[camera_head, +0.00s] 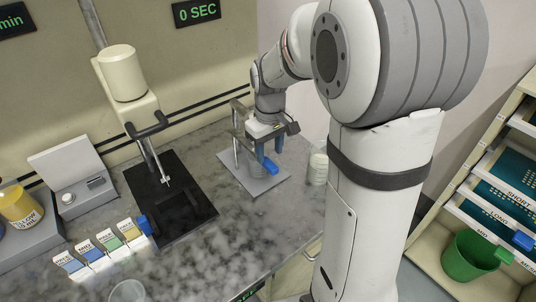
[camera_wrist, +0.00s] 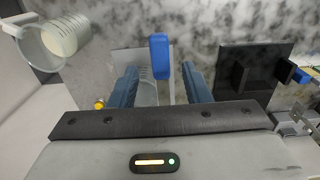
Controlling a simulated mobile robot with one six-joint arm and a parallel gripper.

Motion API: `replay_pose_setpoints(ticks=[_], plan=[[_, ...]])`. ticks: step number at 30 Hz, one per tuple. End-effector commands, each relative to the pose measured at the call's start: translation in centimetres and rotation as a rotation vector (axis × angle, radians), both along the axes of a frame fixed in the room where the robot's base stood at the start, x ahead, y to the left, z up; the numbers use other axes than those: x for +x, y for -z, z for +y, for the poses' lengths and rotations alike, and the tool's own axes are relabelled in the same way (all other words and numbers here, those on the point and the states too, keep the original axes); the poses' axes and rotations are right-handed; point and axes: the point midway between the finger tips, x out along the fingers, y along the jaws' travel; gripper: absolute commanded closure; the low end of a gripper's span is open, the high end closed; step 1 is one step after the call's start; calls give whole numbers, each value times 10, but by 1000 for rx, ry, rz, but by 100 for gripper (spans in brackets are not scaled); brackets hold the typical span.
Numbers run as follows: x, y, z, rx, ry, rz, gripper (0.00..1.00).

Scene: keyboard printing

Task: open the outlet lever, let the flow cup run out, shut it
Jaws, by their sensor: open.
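My gripper (camera_head: 269,150) is open over the stand plate (camera_head: 243,182), its two dark blue fingers apart. A bright blue lever (camera_wrist: 160,55) shows between and just beyond my fingertips (camera_wrist: 159,70) in the wrist view, with a gap on each side. The same lever (camera_head: 271,167) shows just below the fingers in the head view. A clear vessel with marks (camera_wrist: 148,92) lies partly behind the left finger; I cannot tell whether it is the flow cup or a vessel below it. My gripper hides much of the stand.
A beaker with cream contents (camera_head: 318,168) stands right of the stand; a clear cup shows at left in the wrist view (camera_wrist: 65,38). A black tray (camera_head: 172,198) with a mixer above is to the left. A display (camera_head: 196,11) reads 0 SEC. Bare counter lies in front.

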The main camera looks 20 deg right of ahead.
Motion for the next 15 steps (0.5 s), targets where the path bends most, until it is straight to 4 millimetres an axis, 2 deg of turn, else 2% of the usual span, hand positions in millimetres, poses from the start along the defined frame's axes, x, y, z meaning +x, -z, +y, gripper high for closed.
replay_pose_setpoints(ticks=[6,15], plan=[[0,30,0,0,0,2,56],[0,40,1,-1,0,-1,56]])
